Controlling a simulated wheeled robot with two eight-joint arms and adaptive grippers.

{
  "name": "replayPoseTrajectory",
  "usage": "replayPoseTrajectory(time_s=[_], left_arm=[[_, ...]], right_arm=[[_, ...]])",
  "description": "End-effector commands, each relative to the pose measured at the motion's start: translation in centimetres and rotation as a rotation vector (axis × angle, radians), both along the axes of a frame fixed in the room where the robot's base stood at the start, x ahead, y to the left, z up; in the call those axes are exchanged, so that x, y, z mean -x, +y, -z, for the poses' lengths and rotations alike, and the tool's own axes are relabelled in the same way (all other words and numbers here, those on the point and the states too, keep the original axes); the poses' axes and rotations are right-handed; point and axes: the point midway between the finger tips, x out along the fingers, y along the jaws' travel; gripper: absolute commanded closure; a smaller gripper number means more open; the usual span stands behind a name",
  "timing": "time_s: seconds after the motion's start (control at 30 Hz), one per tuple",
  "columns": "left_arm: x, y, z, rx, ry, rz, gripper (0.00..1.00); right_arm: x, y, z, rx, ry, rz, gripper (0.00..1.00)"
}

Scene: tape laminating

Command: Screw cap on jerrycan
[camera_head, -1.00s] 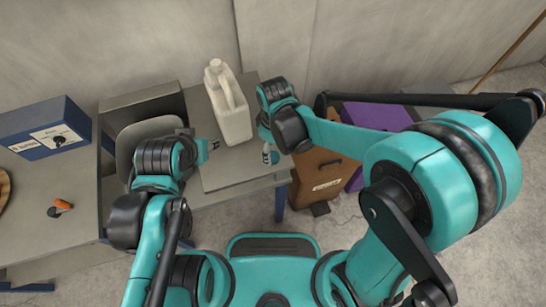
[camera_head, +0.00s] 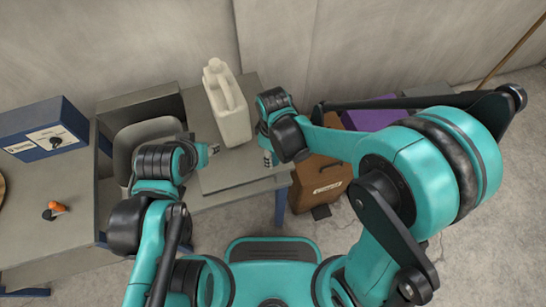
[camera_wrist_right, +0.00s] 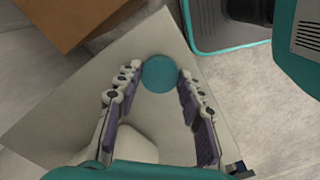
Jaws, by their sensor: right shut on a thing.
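The off-white jerrycan (camera_head: 233,122) stands on the small grey table, its neck (camera_head: 214,66) at the top in the head view. A pale part that looks like the jerrycan (camera_wrist_right: 132,148) shows low in the right wrist view. My right gripper (camera_head: 268,157) is just right of the jerrycan, apart from it, pointing down. In the wrist view its fingers (camera_wrist_right: 159,78) are shut on a round teal cap (camera_wrist_right: 159,74) at their tips. My left gripper (camera_head: 212,149) is left of the jerrycan's lower part; its jaw opening is too small to make out.
The small table's bare top (camera_head: 222,178) is free in front of the jerrycan. A brown box (camera_head: 322,178) and a purple box (camera_head: 370,113) stand on the right. A blue device (camera_head: 45,130) and an orange-handled tool (camera_head: 57,207) are on the left bench. A wall is behind.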

Motion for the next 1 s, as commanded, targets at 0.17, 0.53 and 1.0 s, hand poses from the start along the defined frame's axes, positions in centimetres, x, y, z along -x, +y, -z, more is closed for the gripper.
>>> replayPoseTrajectory(time_s=[0.17, 0.53, 1.0], left_arm=[[0.0, 0.0, -0.1, 0.0, 0.0, 0.0, 0.6], [0.0, 0.0, -2.7, 0.0, 0.0, 0.0, 0.6], [0.0, 0.0, -6.5, 0.0, 0.0, 0.0, 0.6]], right_arm=[[0.0, 0.0, -0.2, 0.0, 0.0, 0.0, 0.73], [0.6, -0.2, -5.0, 0.0, 0.0, 0.0, 0.73], [9.4, -4.0, -10.4, 0.0, 0.0, -0.001, 0.73]])
